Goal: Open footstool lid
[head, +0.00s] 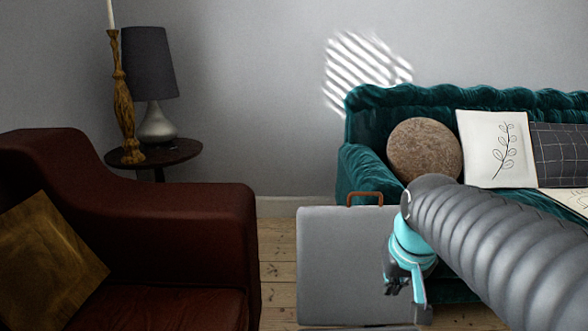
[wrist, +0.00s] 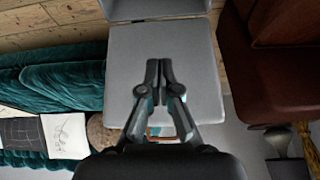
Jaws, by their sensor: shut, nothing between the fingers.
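The footstool's grey lid (head: 345,260) stands raised, its flat face toward me and its orange-brown handle (head: 364,198) at the top edge. In the wrist view, which is upside down, the lid (wrist: 195,75) fills the middle and the handle (wrist: 160,131) shows partly behind my fingers. A strip of the footstool's body (wrist: 155,8) shows at the top of that view. My gripper (head: 405,288) is in front of the lid's right side in the head view. Its fingers (wrist: 159,70) are shut and empty; contact with the lid cannot be told.
A teal sofa (head: 365,165) with several cushions stands behind the lid. A dark red armchair (head: 190,220) with a mustard cushion (head: 45,255) is on the left. A round side table (head: 180,152) holds a lamp and a candlestick. Bare floorboards (head: 278,265) show between armchair and footstool.

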